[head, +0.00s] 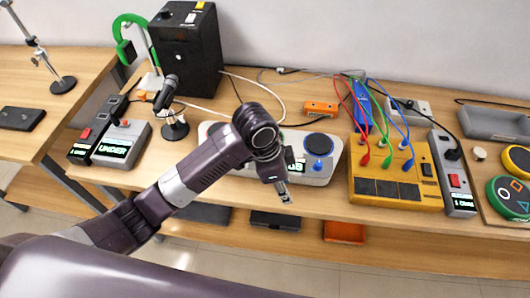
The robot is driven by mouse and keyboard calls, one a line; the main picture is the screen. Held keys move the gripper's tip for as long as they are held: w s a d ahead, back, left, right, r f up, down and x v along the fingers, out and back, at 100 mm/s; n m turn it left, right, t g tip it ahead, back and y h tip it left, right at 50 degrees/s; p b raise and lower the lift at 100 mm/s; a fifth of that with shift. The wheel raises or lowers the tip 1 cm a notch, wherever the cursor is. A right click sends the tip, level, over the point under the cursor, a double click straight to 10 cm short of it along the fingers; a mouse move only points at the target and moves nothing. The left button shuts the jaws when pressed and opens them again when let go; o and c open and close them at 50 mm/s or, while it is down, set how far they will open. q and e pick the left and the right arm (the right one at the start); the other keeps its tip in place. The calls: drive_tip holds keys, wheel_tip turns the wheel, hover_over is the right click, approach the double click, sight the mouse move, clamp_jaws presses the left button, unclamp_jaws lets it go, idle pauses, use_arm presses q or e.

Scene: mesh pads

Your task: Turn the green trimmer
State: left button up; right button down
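I cannot make out a part that is clearly a green trimmer. Green things in view are a green plug (404,163) on the yellow box (395,188) and a round green pad (510,198) at the far right. A white panel (322,175) at the middle of the table bears dark round pads, a blue knob (319,144) and a green-lit display, partly hidden by my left arm. My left gripper (285,196) points down at the panel's front edge, apparently empty; its fingers are too small to judge. My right gripper is not in view.
A grey box (122,145) reading "UNDER" stands left, near a microphone-like stand (174,127). A black cabinet (187,50) stands behind. Red, green and blue cables rise from the yellow box. A switched power strip (455,180) lies right of it. An orange block (320,108) lies behind the panel.

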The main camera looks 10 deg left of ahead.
use_arm(q)
drive_tip(key=w+a+r+m+y, duration=0.1)
drive_tip(key=w+a+r, duration=0.1)
drive_tip(key=w, duration=0.1)
drive_tip(key=w+a+r+m+y, duration=0.1)
drive_tip(key=w+a+r, duration=0.1)
drive_tip(key=w+r, duration=0.1)
drive_tip(key=w+a+r+y, duration=0.1)
drive_tip(key=w+a+r, duration=0.2)
drive_tip(key=shift+w+r+m+g, duration=0.1)
drive_tip(key=shift+r+m+g, duration=0.1)
drive_tip(key=shift+m+g, duration=0.2)
wheel_tip(320, 180, down, 8)
drive_tip(key=shift+r+p, duration=0.2)
drive_tip(key=shift+p, duration=0.5)
drive_tip(key=shift+c, duration=0.3)
clamp_jaws()
